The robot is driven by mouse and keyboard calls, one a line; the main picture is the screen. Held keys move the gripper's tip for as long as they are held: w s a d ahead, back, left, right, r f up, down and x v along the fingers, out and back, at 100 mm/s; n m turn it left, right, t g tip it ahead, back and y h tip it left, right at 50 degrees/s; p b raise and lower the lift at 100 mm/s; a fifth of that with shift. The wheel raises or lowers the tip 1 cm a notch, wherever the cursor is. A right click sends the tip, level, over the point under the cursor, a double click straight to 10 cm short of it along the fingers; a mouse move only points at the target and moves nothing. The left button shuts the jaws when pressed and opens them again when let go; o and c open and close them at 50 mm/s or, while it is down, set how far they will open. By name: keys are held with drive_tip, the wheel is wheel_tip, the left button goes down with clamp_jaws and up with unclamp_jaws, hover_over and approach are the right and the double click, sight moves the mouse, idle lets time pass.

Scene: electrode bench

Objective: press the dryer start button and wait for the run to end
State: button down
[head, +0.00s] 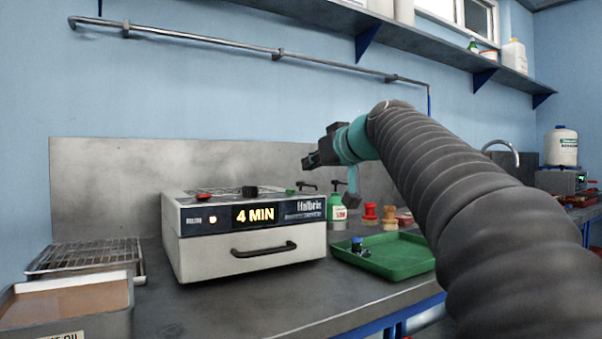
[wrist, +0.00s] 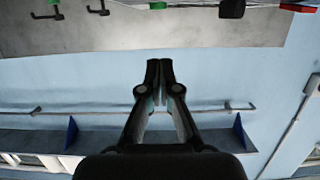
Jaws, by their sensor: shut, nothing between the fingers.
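The dryer (head: 250,259) is a pale box on the bench with a drawer handle on its front. Its display (head: 255,214) reads "4 MIN", and a small amber light (head: 213,219) glows beside it. On top are a red button (head: 204,197), a black knob (head: 250,192) and a green button (head: 290,191). In the upside-down wrist view, the green button (wrist: 157,5), black knob (wrist: 232,8) and red button (wrist: 300,5) show at the top edge. My gripper (head: 308,160) is shut and empty, above the dryer's right end and clear of it; its fingertips meet in the wrist view (wrist: 160,63).
A green tray (head: 390,262) with a small dark-and-blue item lies right of the dryer. Behind it stand a green pump bottle (head: 337,212) and red and tan stamp-like pieces. A wire rack (head: 88,258) and a brown-filled pan (head: 70,300) are at left.

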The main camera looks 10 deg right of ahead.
drive_tip(key=shift+v, duration=1.4)
